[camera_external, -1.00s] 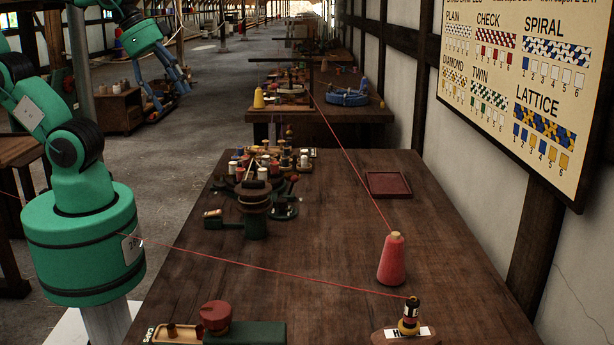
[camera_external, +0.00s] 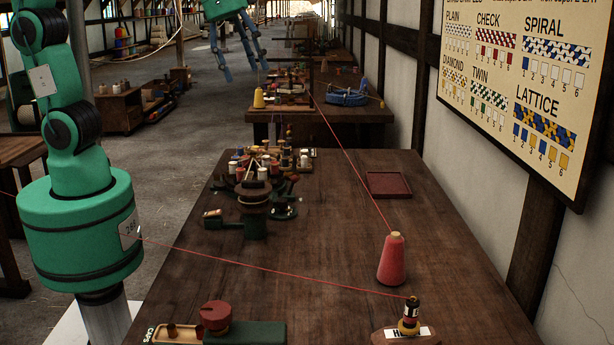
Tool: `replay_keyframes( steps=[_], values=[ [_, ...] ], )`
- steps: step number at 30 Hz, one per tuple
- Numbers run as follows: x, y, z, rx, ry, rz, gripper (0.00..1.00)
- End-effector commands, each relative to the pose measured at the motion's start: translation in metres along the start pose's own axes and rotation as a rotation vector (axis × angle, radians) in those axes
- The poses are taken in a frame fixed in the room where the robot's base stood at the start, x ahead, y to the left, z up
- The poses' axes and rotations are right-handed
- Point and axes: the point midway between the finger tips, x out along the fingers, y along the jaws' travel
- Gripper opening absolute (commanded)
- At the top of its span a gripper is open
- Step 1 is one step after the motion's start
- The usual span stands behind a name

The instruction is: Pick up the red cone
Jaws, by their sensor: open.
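The red cone (camera_external: 392,262) stands upright on the right part of the dark wooden table (camera_external: 325,235). It is a red thread cone with a pale tip. A thin red thread runs from its top up toward the back. My gripper (camera_external: 242,72) hangs at the top of the view, with its blue-grey fingers pointing down and spread apart. It is open and empty, and it appears high up and well apart from the cone. The top of my gripper and part of my arm are cut off by the upper edge of the view.
A second red thread crosses low to a small spool (camera_external: 409,316) on a labelled stand. A dark red tray (camera_external: 388,185) lies behind the cone. A green winding device with several bobbins (camera_external: 253,195) stands at left. A red knob (camera_external: 215,316) is in front. The table's middle is clear.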

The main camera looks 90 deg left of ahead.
Motion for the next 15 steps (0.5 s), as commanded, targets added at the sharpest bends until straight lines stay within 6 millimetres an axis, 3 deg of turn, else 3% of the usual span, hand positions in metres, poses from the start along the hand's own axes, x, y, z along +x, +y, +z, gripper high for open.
replay_keyframes(
  steps=[3,15],
  values=[
    [0.009,0.006,-0.028,0.013,-0.023,0.004,0.69],
    [0.057,0.032,-0.111,0.055,-0.091,0.016,0.69]
  ],
)
